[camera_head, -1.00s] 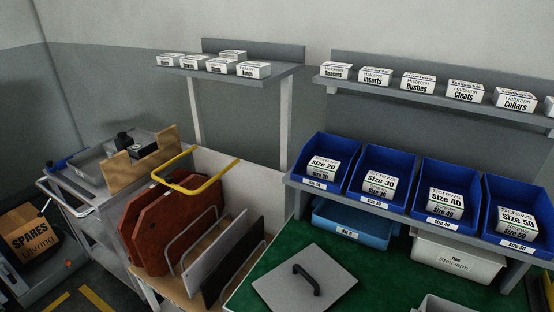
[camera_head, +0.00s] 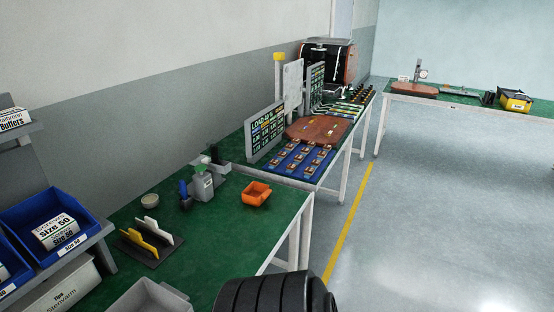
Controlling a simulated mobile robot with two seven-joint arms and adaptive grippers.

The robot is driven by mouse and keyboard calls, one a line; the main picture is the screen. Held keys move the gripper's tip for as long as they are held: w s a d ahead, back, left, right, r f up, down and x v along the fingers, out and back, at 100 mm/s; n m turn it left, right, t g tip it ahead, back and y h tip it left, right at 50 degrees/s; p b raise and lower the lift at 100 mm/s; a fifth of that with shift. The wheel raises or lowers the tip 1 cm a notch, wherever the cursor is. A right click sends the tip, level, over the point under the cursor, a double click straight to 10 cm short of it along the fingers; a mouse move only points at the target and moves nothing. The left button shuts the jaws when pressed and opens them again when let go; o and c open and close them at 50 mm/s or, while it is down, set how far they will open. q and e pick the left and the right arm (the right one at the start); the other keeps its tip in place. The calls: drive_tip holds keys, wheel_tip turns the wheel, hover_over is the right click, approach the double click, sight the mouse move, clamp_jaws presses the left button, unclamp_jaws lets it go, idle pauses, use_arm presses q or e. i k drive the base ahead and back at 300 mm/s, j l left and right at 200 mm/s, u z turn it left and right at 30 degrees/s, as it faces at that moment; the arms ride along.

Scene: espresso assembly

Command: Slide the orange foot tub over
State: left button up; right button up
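The orange foot tub (camera_head: 256,193) is a small open bin on the green bench top (camera_head: 226,232), near its right edge. It stands right of a small grey-green device with a blue part (camera_head: 202,185), apart from it. A black ribbed part of my own arm shows at the bottom middle. Neither gripper's fingers are in view.
A grey bin (camera_head: 150,297) is at the front. Behind is a blue mat with small parts (camera_head: 300,158). Bare green surface lies in front of the tub.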

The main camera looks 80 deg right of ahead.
sight(256, 193)
drive_tip(key=z, duration=2.6)
drive_tip(key=i+l+z, duration=0.1)
drive_tip(key=i+l, duration=0.15)
